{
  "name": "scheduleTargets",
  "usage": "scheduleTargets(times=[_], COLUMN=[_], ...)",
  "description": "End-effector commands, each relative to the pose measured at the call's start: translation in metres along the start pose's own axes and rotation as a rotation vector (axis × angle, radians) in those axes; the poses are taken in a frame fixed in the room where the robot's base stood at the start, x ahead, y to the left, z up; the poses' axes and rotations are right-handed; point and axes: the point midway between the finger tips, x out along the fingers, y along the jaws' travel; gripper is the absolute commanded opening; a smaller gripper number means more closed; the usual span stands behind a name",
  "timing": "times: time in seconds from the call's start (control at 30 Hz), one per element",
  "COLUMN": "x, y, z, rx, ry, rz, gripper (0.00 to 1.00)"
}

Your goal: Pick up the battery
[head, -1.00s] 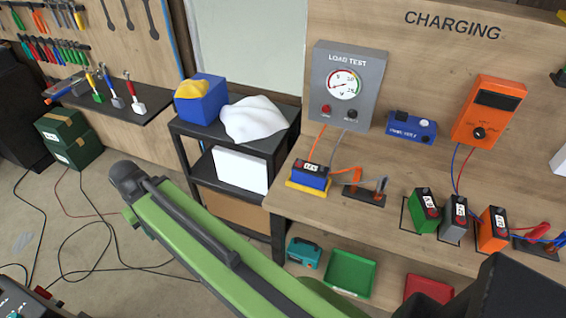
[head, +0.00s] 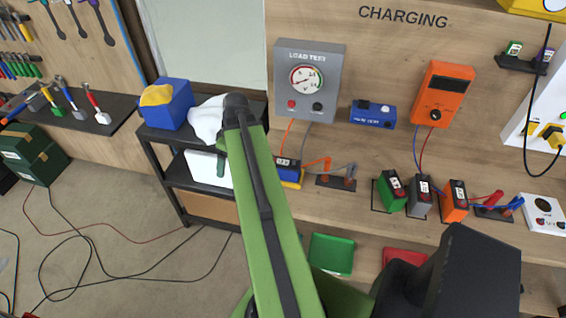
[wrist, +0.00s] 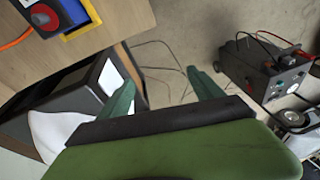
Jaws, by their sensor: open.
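Several batteries stand on the wooden bench. A blue battery (head: 287,172) sits on a yellow base (head: 293,185) below the load tester, partly hidden behind my arm in the head view. A green battery (head: 390,190), a grey battery (head: 420,196) and an orange battery (head: 455,200) stand in a row to its right. In the wrist view, my gripper (wrist: 161,88) is open with nothing between its fingers. Part of the blue battery (wrist: 72,12) with a red round top shows at the upper left of that view, apart from the fingers.
The load test box (head: 307,80), blue device (head: 373,114) and orange meter (head: 440,93) are at the back of the bench. Clamps on a stand (head: 337,181) sit beside the blue battery. A dark shelf cart (head: 160,138) stands left. Cables cross the floor.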

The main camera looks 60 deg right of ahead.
Motion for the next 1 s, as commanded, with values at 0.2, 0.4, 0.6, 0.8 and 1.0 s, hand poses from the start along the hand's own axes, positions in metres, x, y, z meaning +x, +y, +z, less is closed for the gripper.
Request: scheduleTargets(times=[0.2,0.4,0.6,0.8,1.0], x=[-0.079,-0.105,-0.103,-0.072,-0.026], y=[0.092,0.118,0.120,0.123,0.128], z=[0.124,0.182,0.188,0.184,0.176], rx=[-0.080,-0.135,-0.145,-0.146,-0.146], ry=[0.133,0.183,0.187,0.186,0.186], rz=[0.050,0.096,0.101,0.101,0.100], gripper=[0.75,0.75,0.75,0.75,0.75])
